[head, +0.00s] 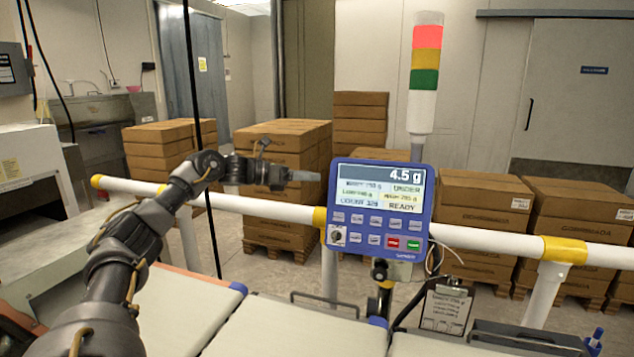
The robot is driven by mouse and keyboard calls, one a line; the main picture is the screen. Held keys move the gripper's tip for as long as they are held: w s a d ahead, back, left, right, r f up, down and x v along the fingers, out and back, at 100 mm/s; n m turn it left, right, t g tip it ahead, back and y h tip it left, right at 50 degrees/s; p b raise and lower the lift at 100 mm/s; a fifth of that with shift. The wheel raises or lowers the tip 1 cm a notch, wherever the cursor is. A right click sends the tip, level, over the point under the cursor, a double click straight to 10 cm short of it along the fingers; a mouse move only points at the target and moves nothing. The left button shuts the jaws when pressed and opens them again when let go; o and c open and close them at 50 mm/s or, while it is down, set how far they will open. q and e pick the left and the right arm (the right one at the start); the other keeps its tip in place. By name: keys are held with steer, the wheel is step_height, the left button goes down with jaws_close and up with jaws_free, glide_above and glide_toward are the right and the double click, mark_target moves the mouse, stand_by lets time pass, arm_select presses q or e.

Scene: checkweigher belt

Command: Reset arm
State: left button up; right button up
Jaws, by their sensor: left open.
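My left arm comes in from the left and reaches over the belt. My left gripper (305,176) is open, seen from the side, and holds nothing visible. Its tips point right, just left of the blue-framed checkweigher panel (378,210), apparently close to the screen's edge; the exact gap cannot be told. The panel's display reads 4.5 g, with UNDER and READY among its text. My right gripper is not in view.
A white guard rail (480,238) with yellow joints crosses behind the belt sections (262,326), which look empty. A signal tower (424,75) stands behind the panel. A clipboard (446,308) hangs at the lower right. Stacked cartons (283,150) stand beyond the rail.

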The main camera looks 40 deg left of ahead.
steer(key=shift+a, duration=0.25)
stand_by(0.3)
